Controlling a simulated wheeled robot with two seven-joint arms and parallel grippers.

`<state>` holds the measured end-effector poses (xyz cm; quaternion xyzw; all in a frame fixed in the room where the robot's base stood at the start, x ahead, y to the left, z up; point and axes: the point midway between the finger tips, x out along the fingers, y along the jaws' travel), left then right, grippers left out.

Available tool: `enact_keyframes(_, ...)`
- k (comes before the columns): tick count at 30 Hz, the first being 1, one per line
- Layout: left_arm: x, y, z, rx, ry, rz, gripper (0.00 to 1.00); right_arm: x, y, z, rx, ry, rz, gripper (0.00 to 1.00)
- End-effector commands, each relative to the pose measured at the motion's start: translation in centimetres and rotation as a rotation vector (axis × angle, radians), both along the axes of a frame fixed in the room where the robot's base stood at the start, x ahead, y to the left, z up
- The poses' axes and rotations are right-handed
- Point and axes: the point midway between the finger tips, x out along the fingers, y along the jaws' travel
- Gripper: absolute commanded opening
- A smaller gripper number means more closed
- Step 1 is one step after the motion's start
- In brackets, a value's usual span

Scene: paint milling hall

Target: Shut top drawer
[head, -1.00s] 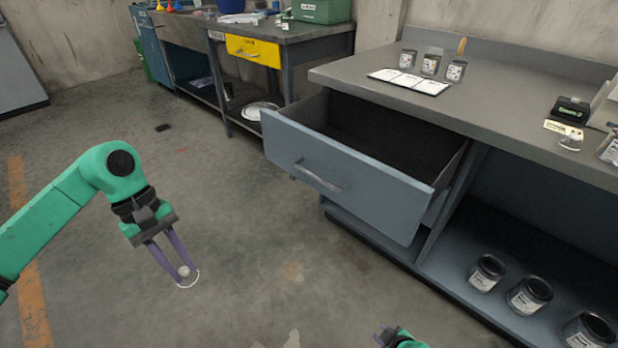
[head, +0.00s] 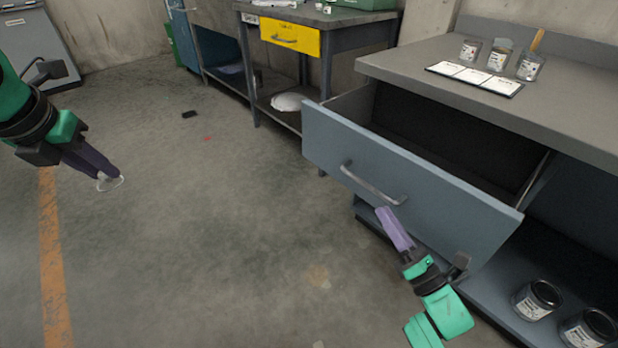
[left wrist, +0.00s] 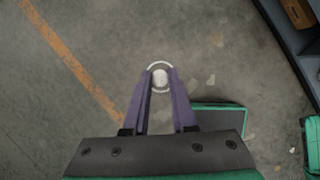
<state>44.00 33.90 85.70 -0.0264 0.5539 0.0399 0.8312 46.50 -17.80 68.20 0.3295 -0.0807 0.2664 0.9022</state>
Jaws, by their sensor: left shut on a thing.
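The top drawer (head: 440,210) of the grey-blue bench is pulled well out. Its dark inside looks empty where I can see it, and its front carries a metal bar handle (head: 372,186). My right gripper (head: 384,212) is just in front of the drawer front, close below the handle's right end. I cannot tell whether it touches, and its finger gap is hidden. My left gripper (head: 106,176) is far left, away from the drawer. It is shut on a small clear round thing with a pale rim, which also shows in the left wrist view (left wrist: 160,78).
The benchtop (head: 550,105) holds several small jars and an open white booklet (head: 475,78). Dark tins (head: 537,298) stand on the shelf below. Another bench with a yellow drawer (head: 290,36) stands behind.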

Motion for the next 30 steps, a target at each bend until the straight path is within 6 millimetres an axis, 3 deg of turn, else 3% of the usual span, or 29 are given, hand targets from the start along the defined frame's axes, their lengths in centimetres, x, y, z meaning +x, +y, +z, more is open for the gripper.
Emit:
enact_keyframes(6,0.0,0.0,-0.1,0.000,0.001,-0.002,0.00,4.9,2.4,2.0,0.002,-0.003,0.000,0.27)
enact_keyframes(11,0.0,0.0,-0.2,0.000,0.001,-0.003,0.00,7.2,3.5,2.7,0.002,0.001,-0.001,0.27)
enact_keyframes(20,0.0,0.0,-0.2,0.000,0.001,-0.004,0.00,7.7,3.8,2.8,0.002,0.003,-0.001,0.27)
enact_keyframes(22,0.0,0.0,-0.2,0.000,0.001,-0.004,0.00,7.7,3.8,2.8,0.002,0.003,-0.001,0.04)
enact_keyframes(23,0.0,0.0,-0.2,0.000,0.001,-0.004,0.00,7.7,3.8,2.8,0.002,0.003,-0.001,0.00)
enact_keyframes(30,0.0,0.0,-0.2,0.000,0.001,-0.004,0.00,7.7,3.8,2.8,0.003,0.004,-0.001,0.00)
